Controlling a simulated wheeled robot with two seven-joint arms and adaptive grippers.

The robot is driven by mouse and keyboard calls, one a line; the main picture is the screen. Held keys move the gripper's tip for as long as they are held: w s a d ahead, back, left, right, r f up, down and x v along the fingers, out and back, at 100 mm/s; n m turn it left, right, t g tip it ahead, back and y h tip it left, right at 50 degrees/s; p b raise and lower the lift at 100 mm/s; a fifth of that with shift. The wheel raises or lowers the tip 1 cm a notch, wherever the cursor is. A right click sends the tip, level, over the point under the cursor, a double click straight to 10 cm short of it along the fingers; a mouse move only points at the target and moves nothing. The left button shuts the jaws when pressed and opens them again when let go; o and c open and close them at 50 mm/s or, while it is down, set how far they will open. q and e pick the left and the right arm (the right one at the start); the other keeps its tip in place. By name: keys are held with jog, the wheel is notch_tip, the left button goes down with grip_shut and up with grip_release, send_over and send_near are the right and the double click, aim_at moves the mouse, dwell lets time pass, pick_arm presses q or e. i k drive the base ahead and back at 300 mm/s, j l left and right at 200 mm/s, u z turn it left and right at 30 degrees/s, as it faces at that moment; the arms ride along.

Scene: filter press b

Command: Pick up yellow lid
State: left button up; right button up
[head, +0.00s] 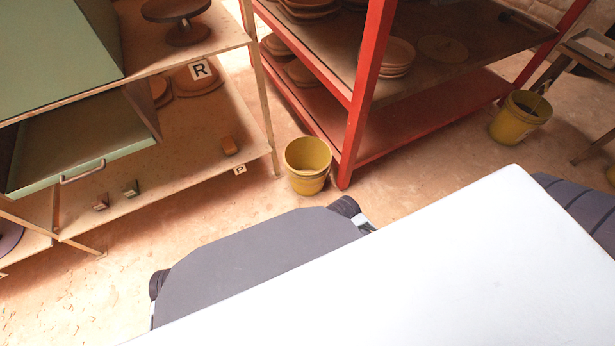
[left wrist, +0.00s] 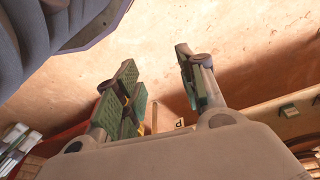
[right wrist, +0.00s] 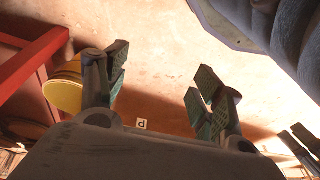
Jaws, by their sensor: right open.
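No separate yellow lid can be made out in any view. A yellow bucket (head: 307,168) stands on the floor beside a red rack post, and its top looks open. A round yellow thing, likely this bucket, shows beside the left finger in the right wrist view (right wrist: 63,95). My right gripper (right wrist: 160,65) is open and empty, with bare floor between its fingers. My left gripper (left wrist: 157,72) is open and empty above the floor. Neither gripper shows in the head view.
A second yellow bucket (head: 519,118) stands farther right. The red rack (head: 357,90) holds stacked round plates. The shelf at left (head: 200,125) holds a green open drawer (head: 85,155), small blocks and dark discs. Bare floor (head: 110,285) lies in front of the shelf.

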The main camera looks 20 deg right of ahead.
aim_at(443, 49)
jog(key=z, duration=1.75)
